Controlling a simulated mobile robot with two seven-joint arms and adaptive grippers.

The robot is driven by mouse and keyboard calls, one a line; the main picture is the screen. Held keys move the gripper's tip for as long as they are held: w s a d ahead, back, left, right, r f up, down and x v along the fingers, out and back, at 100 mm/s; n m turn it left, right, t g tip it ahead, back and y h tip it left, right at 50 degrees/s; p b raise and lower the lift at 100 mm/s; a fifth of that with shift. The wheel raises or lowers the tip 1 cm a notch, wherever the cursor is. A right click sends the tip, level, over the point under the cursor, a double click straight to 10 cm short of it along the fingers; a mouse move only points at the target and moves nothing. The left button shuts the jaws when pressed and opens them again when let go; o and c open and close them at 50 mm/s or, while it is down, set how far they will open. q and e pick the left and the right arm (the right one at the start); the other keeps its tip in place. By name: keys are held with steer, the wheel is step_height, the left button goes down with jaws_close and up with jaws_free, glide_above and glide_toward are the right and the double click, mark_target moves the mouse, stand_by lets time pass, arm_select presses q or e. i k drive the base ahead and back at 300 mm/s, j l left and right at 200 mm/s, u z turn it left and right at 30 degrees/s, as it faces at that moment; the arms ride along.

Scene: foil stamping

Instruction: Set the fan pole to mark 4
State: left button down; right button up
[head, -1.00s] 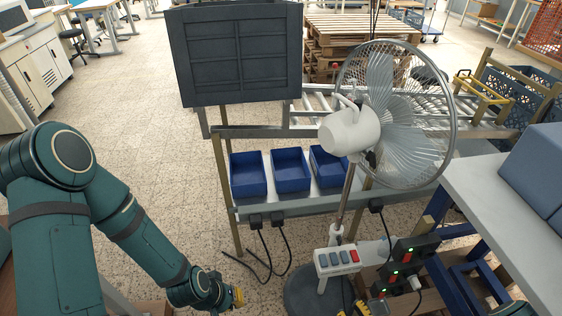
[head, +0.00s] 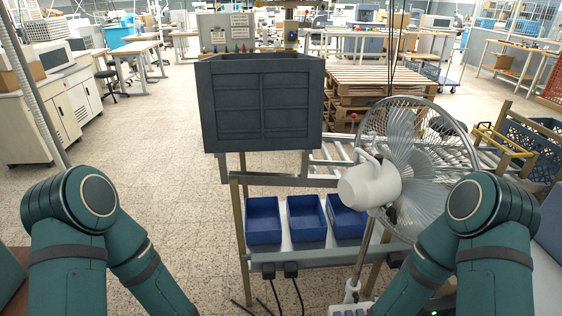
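The fan (head: 372,185) has a white motor housing and a round wire cage (head: 420,140), and stands right of centre in the head view. Its metal pole (head: 363,250) runs down from the housing to a white collar (head: 352,288) near the bottom edge. Any marks on the pole are too small to read. The white control box (head: 345,309) is only partly in view, and the fan's base is out of frame. Both of my forearms reach down past the bottom edge, so neither gripper shows. My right arm covers part of the area beside the pole.
A dark grey crate (head: 262,105) stands behind and left of the fan. Blue bins (head: 263,220) sit on a low shelf beside the pole. Wooden pallets (head: 372,85) and a roller conveyor (head: 335,152) are behind. Open floor (head: 170,190) lies to the left.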

mark_target(370, 225)
steer(key=z, duration=0.8)
